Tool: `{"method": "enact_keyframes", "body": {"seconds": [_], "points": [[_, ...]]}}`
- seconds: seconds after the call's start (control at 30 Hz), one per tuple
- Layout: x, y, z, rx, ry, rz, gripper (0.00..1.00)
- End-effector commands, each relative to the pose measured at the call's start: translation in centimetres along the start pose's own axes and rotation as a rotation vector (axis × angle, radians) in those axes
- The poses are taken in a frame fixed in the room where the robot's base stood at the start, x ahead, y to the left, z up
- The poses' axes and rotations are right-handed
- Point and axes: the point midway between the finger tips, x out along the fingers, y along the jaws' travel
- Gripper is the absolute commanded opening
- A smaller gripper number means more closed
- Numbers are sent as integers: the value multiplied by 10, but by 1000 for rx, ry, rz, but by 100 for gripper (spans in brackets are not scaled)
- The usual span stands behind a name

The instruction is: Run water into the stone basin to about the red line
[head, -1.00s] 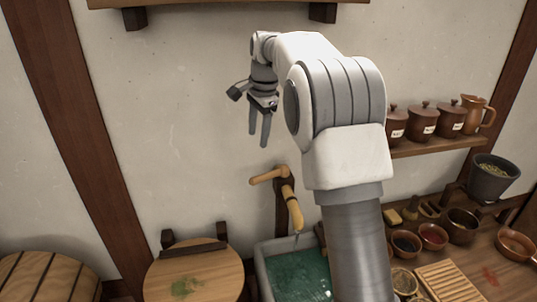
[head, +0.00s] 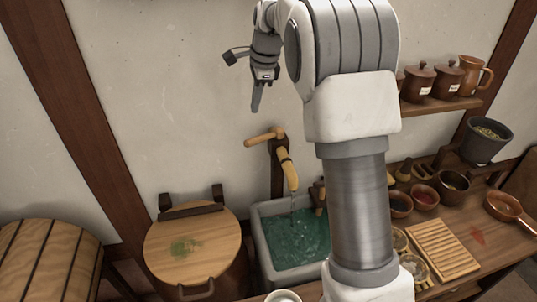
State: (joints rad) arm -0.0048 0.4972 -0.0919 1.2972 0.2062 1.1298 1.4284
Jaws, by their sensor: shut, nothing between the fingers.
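The grey stone basin (head: 256,243) stands below the wall, with blue-green water (head: 300,243) in it. A wooden tap spout (head: 290,174) hangs over it, and a thin stream (head: 292,203) runs from its end. The tap's wooden handle (head: 260,138) points left. I cannot make out a red line on the basin, and my arm hides its right part. My gripper (head: 256,109) points down with its fingers together, empty, above and a little left of the handle and apart from it.
A round wooden lid (head: 215,252) with a green stain covers a tub left of the basin. A barrel (head: 45,262) stands farther left. A counter at right holds bowls, a slatted board (head: 442,248) and a dark pot (head: 484,142). Lidded jars (head: 418,80) stand on a shelf.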

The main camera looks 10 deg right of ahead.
Motion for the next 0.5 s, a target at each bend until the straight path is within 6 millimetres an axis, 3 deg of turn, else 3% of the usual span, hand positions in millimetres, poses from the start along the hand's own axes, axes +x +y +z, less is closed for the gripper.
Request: {"method": "enact_keyframes", "body": {"seconds": [0.3,0.5], "points": [[34,47,-36,817,-104,-104,0],[43,68,-53,1134,-141,-143,0]]}}
